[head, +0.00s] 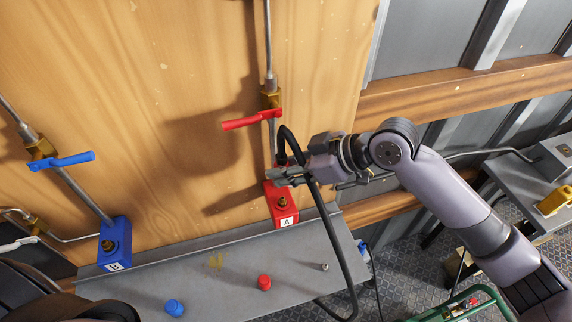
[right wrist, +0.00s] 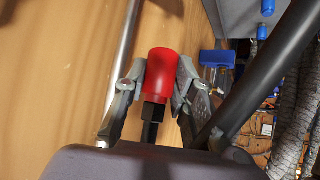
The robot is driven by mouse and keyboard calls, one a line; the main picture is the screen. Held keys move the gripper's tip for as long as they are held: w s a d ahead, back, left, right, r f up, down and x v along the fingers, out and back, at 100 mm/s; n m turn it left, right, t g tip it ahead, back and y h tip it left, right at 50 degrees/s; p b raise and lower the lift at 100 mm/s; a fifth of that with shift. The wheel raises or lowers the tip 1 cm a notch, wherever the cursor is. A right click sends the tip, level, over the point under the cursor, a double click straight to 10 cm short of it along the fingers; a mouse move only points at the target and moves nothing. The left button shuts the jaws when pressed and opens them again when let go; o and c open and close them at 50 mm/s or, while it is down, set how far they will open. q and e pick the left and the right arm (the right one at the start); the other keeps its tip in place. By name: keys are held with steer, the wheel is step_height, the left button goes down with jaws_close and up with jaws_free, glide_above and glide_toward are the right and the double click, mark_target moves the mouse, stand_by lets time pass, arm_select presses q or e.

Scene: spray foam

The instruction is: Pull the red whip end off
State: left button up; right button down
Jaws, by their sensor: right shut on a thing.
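The red whip end (right wrist: 162,76) is a red cylinder on a black stem, held between both fingers of my right gripper (right wrist: 162,82) in the right wrist view. Its far end looks free there. In the head view my right gripper (head: 283,177) is just above the red block marked A (head: 282,214), and the whip end is hidden. A brass fitting (head: 281,202) shows bare on the block's face. The black hose (head: 327,235) loops from the gripper down past the shelf. My left gripper is not in view.
A blue block marked B (head: 115,245) stands left on the metal shelf (head: 215,285). A red cap (head: 264,282), a blue cap (head: 174,307) and a small silver piece (head: 325,267) lie on it. A red lever (head: 250,120) sticks out above the gripper; the wooden wall is close behind.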

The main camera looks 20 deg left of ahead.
steer(key=b, duration=0.3)
glide_above(286, 202)
steer(key=shift+f, duration=3)
steer(key=shift+p, duration=0.35)
steer(key=shift+f+b, duration=0.9)
steer(key=shift+f, duration=0.6)
steer(key=c, duration=1.2)
jaws_free()
steer(key=shift+c, duration=0.2)
steer(key=shift+d, duration=0.1)
